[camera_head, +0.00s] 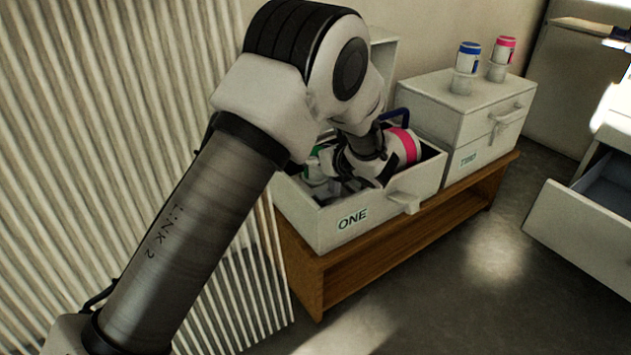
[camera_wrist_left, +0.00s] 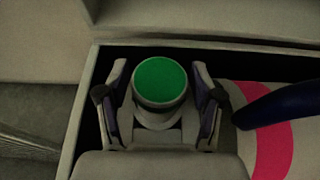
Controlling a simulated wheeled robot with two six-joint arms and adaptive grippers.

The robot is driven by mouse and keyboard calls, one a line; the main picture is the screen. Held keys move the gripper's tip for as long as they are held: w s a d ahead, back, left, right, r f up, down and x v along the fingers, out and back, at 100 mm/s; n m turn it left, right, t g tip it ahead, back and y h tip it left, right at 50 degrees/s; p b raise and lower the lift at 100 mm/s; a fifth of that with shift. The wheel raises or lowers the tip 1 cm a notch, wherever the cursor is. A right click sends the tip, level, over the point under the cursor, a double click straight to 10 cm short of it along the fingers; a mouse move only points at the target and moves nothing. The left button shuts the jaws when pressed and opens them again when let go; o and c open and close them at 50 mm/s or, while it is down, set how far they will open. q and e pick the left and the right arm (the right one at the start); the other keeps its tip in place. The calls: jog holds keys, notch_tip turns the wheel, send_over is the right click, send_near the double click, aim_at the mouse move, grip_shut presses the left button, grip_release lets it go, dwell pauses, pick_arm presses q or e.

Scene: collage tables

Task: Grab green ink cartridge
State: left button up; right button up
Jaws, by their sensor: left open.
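The green ink cartridge (camera_wrist_left: 161,80) has a round green top and a pale body. In the left wrist view it stands between the two fingers of my left gripper (camera_wrist_left: 160,108), near a corner of the open drawer. The fingers are open on either side of it; any contact is not clear. In the head view the green cartridge (camera_head: 311,164) shows at the left inside the drawer marked ONE (camera_head: 330,228), partly hidden by my left gripper (camera_head: 345,185). My right gripper is not seen.
A white cartridge with a pink band (camera_head: 404,146) and a dark blue handle (camera_head: 396,115) lie close right of my gripper in the drawer. Blue (camera_head: 468,57) and pink (camera_head: 503,50) cartridges stand on the neighbouring cabinet (camera_head: 460,100). Another open drawer (camera_head: 580,225) is at right.

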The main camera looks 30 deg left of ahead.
pick_arm(q)
jog(key=shift+r, duration=0.1)
grip_shut()
